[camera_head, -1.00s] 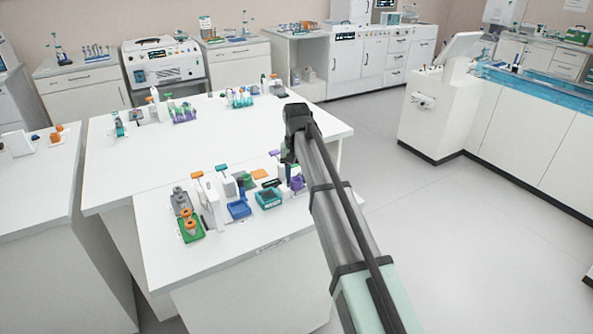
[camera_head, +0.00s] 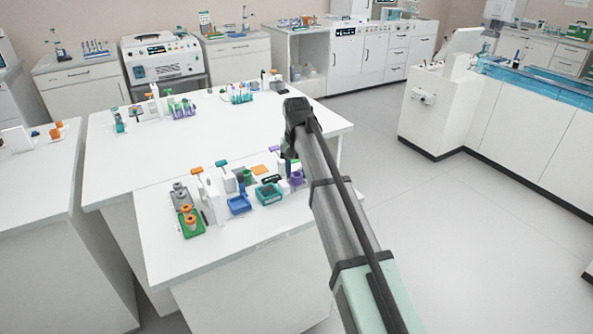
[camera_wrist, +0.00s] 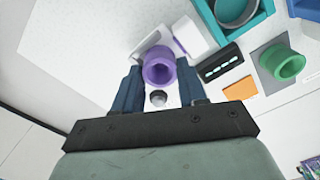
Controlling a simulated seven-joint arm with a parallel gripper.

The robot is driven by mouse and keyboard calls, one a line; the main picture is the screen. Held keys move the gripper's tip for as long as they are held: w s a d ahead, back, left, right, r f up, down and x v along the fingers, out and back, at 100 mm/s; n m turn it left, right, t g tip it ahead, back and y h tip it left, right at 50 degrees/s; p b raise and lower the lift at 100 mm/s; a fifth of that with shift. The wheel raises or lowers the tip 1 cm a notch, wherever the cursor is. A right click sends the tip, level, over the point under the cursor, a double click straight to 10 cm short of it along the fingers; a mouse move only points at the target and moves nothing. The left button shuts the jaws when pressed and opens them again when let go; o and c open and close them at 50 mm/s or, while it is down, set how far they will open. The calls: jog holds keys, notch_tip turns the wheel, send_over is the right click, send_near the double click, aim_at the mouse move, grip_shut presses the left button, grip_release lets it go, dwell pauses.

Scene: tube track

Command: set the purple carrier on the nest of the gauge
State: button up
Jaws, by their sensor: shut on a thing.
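The purple carrier (camera_wrist: 160,66) is a ring-shaped cup with a round opening. It is between the two fingertips of my gripper (camera_wrist: 160,80), which is shut on it. In the head view the carrier (camera_head: 296,178) shows just below my gripper (camera_head: 290,163), at the right end of the front bench's row of items. Beside it in the wrist view are a white block (camera_wrist: 193,36) and a dark panel with several light marks (camera_wrist: 220,63), which look like parts of the gauge. A small grey round piece (camera_wrist: 158,97) shows between the fingers. I cannot make out the nest or whether the carrier touches it.
A green ring (camera_wrist: 284,64) on a grey pad and an orange plate (camera_wrist: 240,88) lie to the right. The bench's front strip (camera_head: 225,255) is clear.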

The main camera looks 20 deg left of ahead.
jog(key=shift+f, duration=0.35)
dwell(0.4)
jog(key=o, duration=0.9)
jog(key=shift+c, duration=0.2)
jog(key=shift+o, duration=0.3)
jog(key=shift+a, duration=0.1)
jog(key=shift+a+r, duration=0.1)
notch_tip(320, 180, up, 14)
jog(key=shift+d+f, duration=0.2)
jog(key=shift+d, duration=0.1)
